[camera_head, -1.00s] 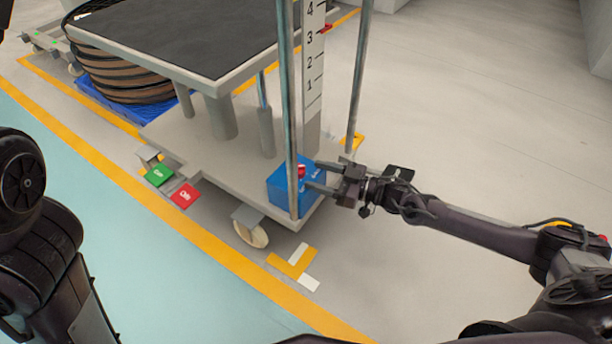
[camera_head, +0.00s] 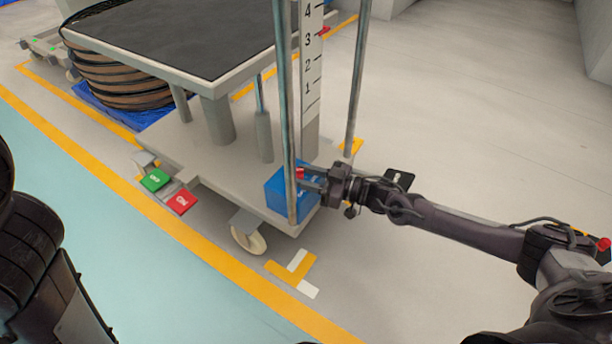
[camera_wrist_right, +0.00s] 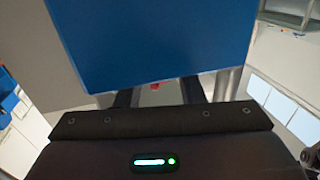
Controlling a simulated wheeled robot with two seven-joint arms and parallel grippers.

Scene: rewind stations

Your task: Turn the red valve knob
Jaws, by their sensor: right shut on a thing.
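The red valve knob (camera_head: 299,173) sits on the upper part of a blue box (camera_head: 284,203) at the cart's near right corner, beside a metal post. My right gripper (camera_head: 308,178) reaches in from the right with its fingertips at the knob and is shut on it. In the right wrist view the blue box (camera_wrist_right: 150,40) fills the upper middle, and a small red bit of the knob (camera_wrist_right: 155,87) shows between the two dark fingers. Most of the knob is hidden there. My left arm is at the left edge of the head view; its gripper is not in view.
The grey cart has a dark top (camera_head: 180,35), metal posts (camera_head: 358,80) and a numbered scale (camera_head: 311,70) near the box. Green (camera_head: 155,180) and red (camera_head: 181,201) pedals stick out at its near left. A cable reel (camera_head: 125,78) stands behind. Floor to the right is clear.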

